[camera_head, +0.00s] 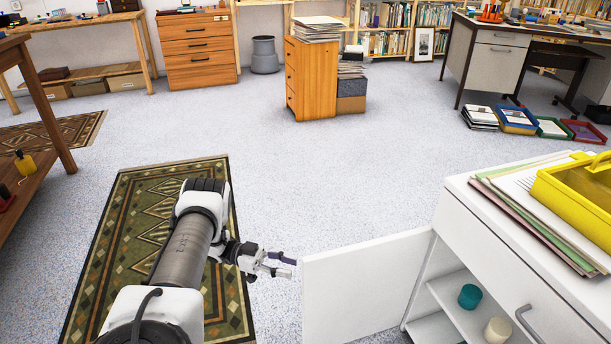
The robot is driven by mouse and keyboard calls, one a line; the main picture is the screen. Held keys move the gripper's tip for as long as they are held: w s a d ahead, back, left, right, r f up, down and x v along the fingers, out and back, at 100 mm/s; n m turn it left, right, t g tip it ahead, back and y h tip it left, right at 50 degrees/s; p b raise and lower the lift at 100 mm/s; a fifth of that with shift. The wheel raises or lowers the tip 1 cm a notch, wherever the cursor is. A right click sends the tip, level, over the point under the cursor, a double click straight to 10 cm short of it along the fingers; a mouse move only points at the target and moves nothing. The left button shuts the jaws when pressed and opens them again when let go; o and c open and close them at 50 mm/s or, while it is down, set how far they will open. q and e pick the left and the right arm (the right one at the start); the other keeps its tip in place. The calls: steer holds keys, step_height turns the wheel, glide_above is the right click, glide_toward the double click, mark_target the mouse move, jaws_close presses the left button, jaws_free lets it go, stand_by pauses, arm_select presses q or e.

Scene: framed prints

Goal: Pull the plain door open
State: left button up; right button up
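The plain white door (362,287) of the white cabinet (464,222) stands swung open, its flat panel facing me and its hinged side at the cabinet's front. My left gripper (292,267) is just left of the door's free edge. Its two fingers are apart with a small gap between them, and nothing shows between them. The fingertips point toward the door edge, and I cannot tell whether they touch it. My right gripper is out of view.
Inside the cabinet are a teal cup (469,296) and a cream cup (497,330). A grey handle (529,324) sticks out beside the opening. Papers (535,204) and a yellow caddy (582,195) lie on top. A patterned rug (105,240) lies under my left arm.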

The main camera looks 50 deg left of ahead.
arm_select(q)
steer(key=v, duration=0.4)
steer(key=shift+s+a, duration=0.15)
steer(key=shift+a, duration=0.05)
stand_by(0.3)
